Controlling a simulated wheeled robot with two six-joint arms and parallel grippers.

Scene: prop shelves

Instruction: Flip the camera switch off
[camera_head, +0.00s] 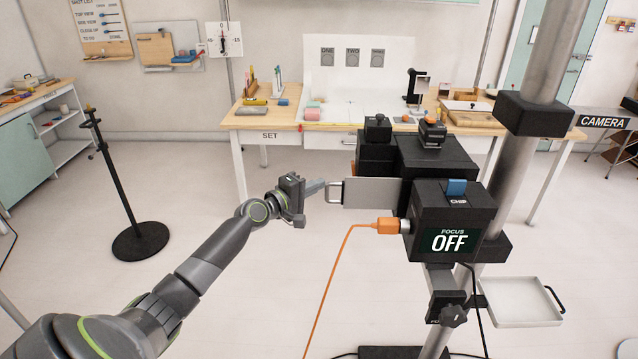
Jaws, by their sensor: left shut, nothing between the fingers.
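A black camera rig (438,160) stands on a metal column at the right. Its front box has a dark screen (449,240) reading "FOCUS OFF" and a blue tab (456,188) above the word "CHIP". A small block (432,132) with an orange top and a smaller black block (377,129) sit on the rig; I cannot tell which part is the switch. A grey panel (372,192) with a handle (334,192) sticks out on the rig's left. My left gripper (316,187) is shut and empty, just left of the handle; contact is unclear. My right gripper is out of view.
An orange cable (340,255) runs from a plug (388,226) in the rig down to the floor. A white tray (520,302) hangs low at the right. Behind stands the "SET" table (275,118) with props. A black stand (118,185) is at the left; floor between is clear.

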